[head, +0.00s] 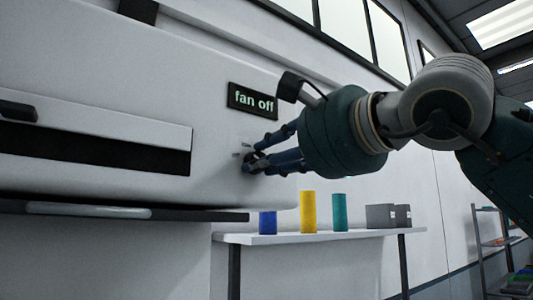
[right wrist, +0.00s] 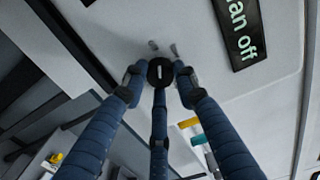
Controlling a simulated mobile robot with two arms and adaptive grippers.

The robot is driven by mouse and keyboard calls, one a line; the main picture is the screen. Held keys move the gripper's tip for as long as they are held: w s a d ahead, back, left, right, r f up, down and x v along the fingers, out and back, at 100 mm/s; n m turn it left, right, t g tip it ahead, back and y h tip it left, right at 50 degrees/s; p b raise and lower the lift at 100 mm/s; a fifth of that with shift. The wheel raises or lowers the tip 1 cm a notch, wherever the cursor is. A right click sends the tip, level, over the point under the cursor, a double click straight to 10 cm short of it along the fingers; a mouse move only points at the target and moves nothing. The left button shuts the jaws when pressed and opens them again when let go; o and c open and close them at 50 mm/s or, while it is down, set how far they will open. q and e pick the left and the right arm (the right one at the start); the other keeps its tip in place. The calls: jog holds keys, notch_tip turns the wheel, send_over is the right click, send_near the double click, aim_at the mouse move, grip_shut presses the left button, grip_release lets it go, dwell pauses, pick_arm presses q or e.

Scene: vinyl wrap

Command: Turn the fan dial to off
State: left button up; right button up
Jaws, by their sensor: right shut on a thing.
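The fan dial (right wrist: 161,72) is a small round black knob with a white mark, on the pale front panel of a machine. In the head view the dial (head: 250,160) is largely hidden by my fingers. My right gripper (head: 256,160) reaches in from the right and is shut on the dial. In the right wrist view its blue fingers (right wrist: 158,76) close around the dial from the sides and below. A black sign (head: 252,101) above the dial reads "fan off" in pale green letters; it also shows in the right wrist view (right wrist: 239,32). My left gripper is not in view.
A dark slot (head: 100,140) opens in the panel to the left. A narrow shelf (head: 320,236) below right holds a blue cylinder (head: 268,222), a yellow one (head: 308,212), a teal one (head: 339,212) and grey boxes (head: 381,216). A rack (head: 490,245) stands far right.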

jog(key=shift+f+n, duration=0.15)
jog(key=shift+n, duration=0.95)
jog(key=shift+p, duration=0.3)
jog(key=o, duration=1.2)
jog(key=shift+w+d, duration=0.1)
jog(key=shift+w, duration=0.05)
jog(key=shift+c, duration=0.2)
jog(key=v, duration=1.2)
